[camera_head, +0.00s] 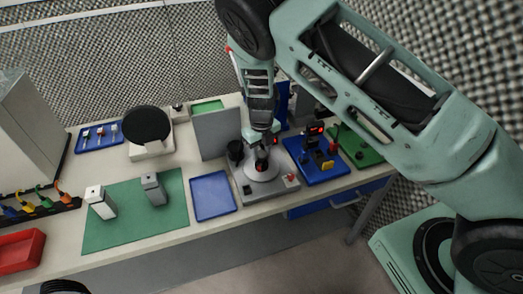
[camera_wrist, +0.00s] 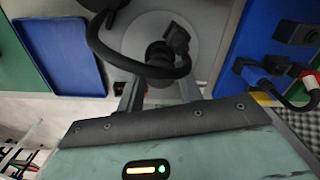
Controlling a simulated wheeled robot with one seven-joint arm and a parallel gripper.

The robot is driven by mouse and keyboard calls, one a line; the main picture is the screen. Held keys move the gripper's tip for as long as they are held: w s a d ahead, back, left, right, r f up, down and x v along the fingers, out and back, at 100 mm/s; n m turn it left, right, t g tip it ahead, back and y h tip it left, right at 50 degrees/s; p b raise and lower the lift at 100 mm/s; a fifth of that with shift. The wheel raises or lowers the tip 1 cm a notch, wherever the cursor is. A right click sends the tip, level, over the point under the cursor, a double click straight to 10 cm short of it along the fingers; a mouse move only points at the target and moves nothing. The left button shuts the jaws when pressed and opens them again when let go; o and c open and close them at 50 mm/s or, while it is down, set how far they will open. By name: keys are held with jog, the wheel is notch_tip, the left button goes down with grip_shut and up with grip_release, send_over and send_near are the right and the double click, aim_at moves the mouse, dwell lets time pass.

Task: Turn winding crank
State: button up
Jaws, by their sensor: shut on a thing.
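The winding device has a pale round disc (camera_head: 262,172) on a grey base (camera_head: 252,192) near the front of the bench. The same disc fills the top middle of the wrist view (camera_wrist: 205,38). The black crank (camera_wrist: 160,54) sits over the disc, with its knob end between my fingers. My gripper (camera_head: 264,150) reaches down from above and is shut on the crank. In the wrist view my gripper (camera_wrist: 160,88) shows a finger on each side of it.
A blue tray (camera_head: 212,196) lies left of the device, and a grey upright panel (camera_head: 217,134) stands behind it. A blue board with plugs (camera_head: 318,170) is close on the right. A green mat (camera_head: 133,228) holds two small blocks further left.

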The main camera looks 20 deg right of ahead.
aim_at(261, 154)
jog(key=o, duration=1)
notch_tip(261, 154, up, 18)
jog(key=b, duration=0.4)
jog(key=shift+f, duration=0.25)
jog(key=s+a+m+b, duration=0.3)
jog(key=s+m, duration=1.2)
jog(key=s, duration=0.2)
jog(key=s+a+f+m+b, duration=0.1)
jog(key=s+a+m+b, duration=0.2)
jog(key=s+m, duration=1.3)
jog(key=shift+s+a+y, duration=0.3)
jog(key=shift+s, duration=0.15)
